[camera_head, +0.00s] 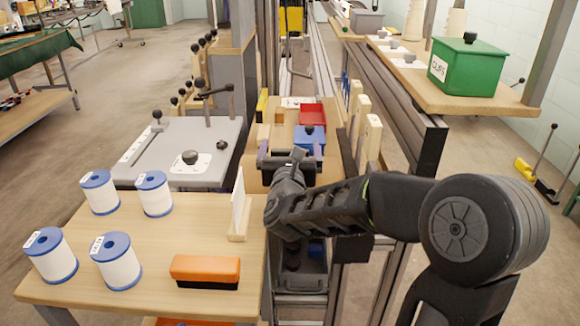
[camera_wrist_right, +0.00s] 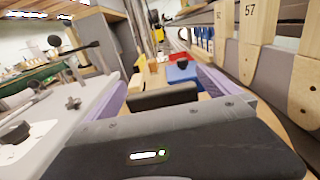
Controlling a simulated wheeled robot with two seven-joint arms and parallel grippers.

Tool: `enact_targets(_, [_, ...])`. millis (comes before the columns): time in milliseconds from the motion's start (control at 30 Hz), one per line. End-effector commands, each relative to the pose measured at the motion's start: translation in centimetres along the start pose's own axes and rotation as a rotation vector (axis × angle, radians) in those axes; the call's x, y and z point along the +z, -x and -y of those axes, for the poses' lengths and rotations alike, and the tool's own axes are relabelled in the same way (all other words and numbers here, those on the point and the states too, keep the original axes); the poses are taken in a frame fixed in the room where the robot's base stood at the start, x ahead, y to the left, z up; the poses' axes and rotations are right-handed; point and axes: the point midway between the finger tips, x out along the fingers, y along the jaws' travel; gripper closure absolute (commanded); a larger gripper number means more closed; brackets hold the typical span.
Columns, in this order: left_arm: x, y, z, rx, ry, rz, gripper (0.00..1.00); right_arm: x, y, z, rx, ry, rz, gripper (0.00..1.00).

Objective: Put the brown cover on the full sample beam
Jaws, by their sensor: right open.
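My right gripper (camera_head: 291,150) reaches over the narrow wooden bench in the middle of the head view. Its purple fingers are spread apart; they also show in the right wrist view (camera_wrist_right: 162,82). A dark bar (camera_wrist_right: 163,97) lies across the space between the fingers there; I cannot tell whether it is the cover or part of something else. A blue lidded box (camera_head: 310,138) with a black knob is just beyond the fingers, with a red box (camera_head: 312,113) behind it. I cannot clearly make out the brown cover or the full sample beam. My left gripper is out of view.
White spools with blue ends (camera_head: 155,194) and an orange-and-black block (camera_head: 205,268) stand on the left wooden table (camera_head: 60,295). A grey panel (camera_head: 180,150) with knobs and levers is beyond. Upright wooden pieces (camera_head: 372,137) line the bench's right. A green box (camera_head: 467,66) stands far right.

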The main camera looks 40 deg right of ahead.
Motion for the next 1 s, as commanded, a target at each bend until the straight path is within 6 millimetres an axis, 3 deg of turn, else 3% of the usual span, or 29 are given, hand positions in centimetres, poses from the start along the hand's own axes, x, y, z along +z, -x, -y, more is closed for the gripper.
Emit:
enact_targets(167, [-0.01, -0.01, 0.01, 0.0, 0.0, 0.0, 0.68, 0.0, -1.56, -0.02, 0.001, 0.001, 0.0, 0.0])
enact_targets(733, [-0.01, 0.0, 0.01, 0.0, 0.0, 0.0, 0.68, 0.01, -1.55, 0.0, 0.001, 0.001, 0.0, 0.0])
enact_targets(1000, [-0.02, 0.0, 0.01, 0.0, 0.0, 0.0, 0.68, 0.01, -1.54, 0.0, 0.001, 0.001, 0.0, 0.21])
